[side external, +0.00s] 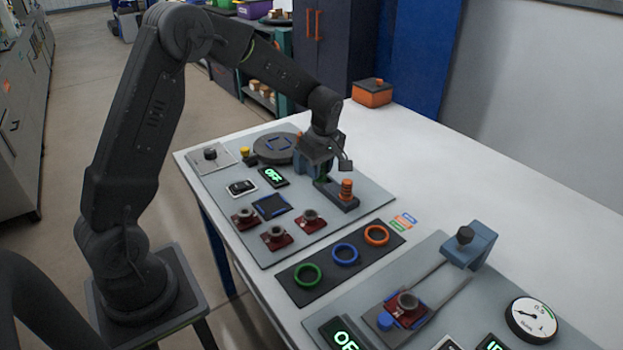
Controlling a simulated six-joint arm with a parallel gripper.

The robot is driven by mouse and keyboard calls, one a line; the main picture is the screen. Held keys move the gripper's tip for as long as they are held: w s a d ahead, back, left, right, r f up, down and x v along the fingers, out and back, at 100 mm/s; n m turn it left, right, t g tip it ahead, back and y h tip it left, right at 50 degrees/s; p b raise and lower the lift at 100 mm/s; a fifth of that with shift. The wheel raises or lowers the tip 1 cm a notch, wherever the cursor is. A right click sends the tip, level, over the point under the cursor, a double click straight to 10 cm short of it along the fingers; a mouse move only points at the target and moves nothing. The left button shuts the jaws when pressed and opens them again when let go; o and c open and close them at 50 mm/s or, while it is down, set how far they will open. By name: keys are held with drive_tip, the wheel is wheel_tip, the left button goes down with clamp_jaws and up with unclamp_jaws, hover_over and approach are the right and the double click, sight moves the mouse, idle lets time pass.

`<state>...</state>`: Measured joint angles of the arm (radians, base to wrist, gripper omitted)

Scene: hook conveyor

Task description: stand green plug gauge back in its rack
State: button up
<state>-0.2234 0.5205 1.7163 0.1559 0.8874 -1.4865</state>
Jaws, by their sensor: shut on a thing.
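The rack (345,204) is a low dark bar on the grey panel, with an orange plug gauge (347,189) standing at its near end. My gripper (321,170) is over the far part of the rack, pointing down and shut on the green plug gauge (322,180). Only a little of the green shows below the jaws. The gauge looks close to upright, but my gripper hides most of it. I cannot tell whether its lower end is in the rack or just above it.
A dark round turntable (275,149) lies left of my gripper. Several red fixtures (277,237) sit on the panel nearer the camera. A dark plate (335,275) carries green, blue and orange rings. An orange box (371,93) stands behind; the white table right of the rack is clear.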

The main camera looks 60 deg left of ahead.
drive_tip(key=shift+n, duration=0.6)
drive_tip(key=shift+w+a+f, duration=0.8)
drive_tip(key=shift+w+a, duration=0.25)
drive_tip(key=shift+w, duration=0.1)
drive_tip(key=shift+w+a+f, duration=0.75)
drive_tip(key=shift+w+a, duration=0.3)
drive_tip(key=shift+w, duration=0.05)
drive_tip(key=shift+w+a+f, duration=0.8)
drive_tip(key=shift+w+a, duration=0.25)
drive_tip(key=shift+w, duration=0.1)
drive_tip(key=shift+f, duration=1.4)
drive_tip(key=o, duration=1)
drive_tip(key=shift+o, duration=0.4)
drive_tip(key=o, duration=0.3)
